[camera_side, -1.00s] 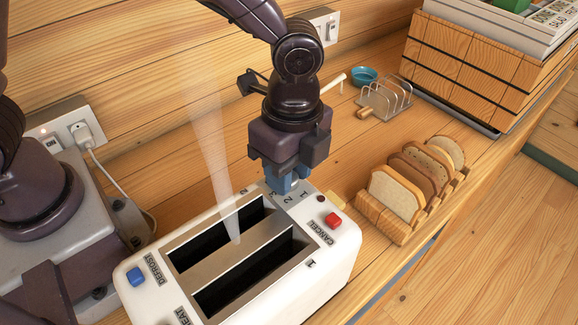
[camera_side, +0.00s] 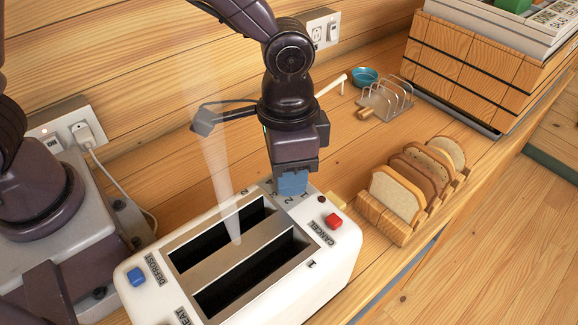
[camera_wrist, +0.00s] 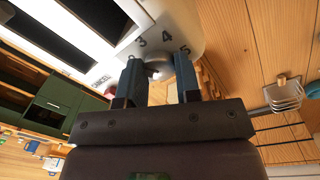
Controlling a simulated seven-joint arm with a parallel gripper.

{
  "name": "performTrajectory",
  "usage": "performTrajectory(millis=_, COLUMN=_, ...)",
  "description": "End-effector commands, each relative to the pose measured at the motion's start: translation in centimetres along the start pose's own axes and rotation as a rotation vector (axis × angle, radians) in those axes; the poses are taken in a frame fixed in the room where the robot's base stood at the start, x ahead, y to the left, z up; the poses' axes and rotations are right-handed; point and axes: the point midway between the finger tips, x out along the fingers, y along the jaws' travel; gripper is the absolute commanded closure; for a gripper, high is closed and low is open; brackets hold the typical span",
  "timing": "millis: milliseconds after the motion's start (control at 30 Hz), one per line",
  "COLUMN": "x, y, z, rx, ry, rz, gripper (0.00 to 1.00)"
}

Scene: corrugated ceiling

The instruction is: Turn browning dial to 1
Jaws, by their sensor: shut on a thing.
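The white toaster (camera_side: 340,250) stands on the wooden counter with two dark slots on top. Its browning dial (camera_wrist: 159,68) is a round grey knob at one end of the top, with printed numbers around it; 3, 4 and 5 show in the wrist view. My gripper (camera_side: 292,188) points down over that end. Its two blue fingers (camera_wrist: 160,80) are shut on the dial, one on each side. In the side view the fingers hide the dial. The dial's pointer is not clear, so I cannot tell its setting.
A red CANCEL button (camera_side: 333,220) lies close to the dial, and a blue DEFROST button (camera_side: 136,276) is farther off. A wooden rack of bread slices (camera_side: 397,192) stands to the right. A metal toast rack (camera_side: 386,98) and blue bowl (camera_side: 365,76) sit behind.

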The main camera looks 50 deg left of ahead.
Motion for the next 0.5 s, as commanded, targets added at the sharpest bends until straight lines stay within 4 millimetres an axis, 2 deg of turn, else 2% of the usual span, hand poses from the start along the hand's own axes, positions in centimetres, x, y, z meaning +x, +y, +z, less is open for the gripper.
performTrajectory(millis=500, x=-0.09, y=0.06, z=0.01, rx=-0.49, ry=0.032, rz=0.001, gripper=0.93)
